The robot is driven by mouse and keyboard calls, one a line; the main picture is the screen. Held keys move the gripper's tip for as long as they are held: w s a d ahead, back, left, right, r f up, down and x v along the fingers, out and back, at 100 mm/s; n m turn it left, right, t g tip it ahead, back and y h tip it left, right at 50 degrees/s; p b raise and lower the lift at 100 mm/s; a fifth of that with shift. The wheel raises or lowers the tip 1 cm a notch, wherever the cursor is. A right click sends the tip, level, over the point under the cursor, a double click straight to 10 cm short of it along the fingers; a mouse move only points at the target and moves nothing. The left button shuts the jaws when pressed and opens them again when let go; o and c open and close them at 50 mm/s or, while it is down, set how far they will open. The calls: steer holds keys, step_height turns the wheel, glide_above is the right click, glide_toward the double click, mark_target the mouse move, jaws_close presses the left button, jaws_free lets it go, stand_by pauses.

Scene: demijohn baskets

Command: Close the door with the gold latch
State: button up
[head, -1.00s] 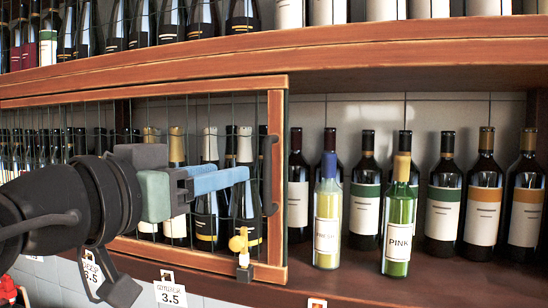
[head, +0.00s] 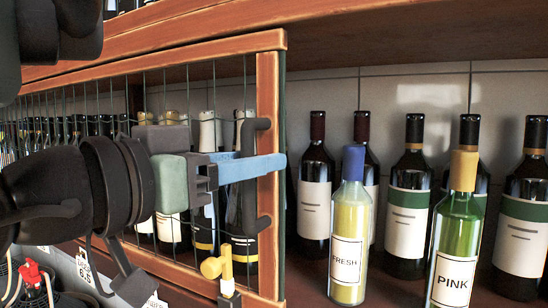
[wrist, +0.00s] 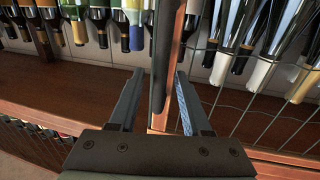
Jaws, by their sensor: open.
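The door (head: 268,90) is a wooden frame with wire mesh. It stands in front of the left bottles, and the shelf to its right is open. In the wrist view, my gripper (wrist: 160,76) has a finger on either side of the dark handle (wrist: 162,55). I cannot tell whether either finger touches it.
A yellow bottle marked FRESH (head: 349,235) and a green bottle marked PINK (head: 455,235) stand at the front of the open shelf. Dark wine bottles (head: 408,215) stand behind them. Another shelf (head: 180,38) runs above the door.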

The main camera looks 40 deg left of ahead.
steer(key=shift+r, duration=0.1)
stand_by(0.3)
jaws_close()
stand_by(1.3)
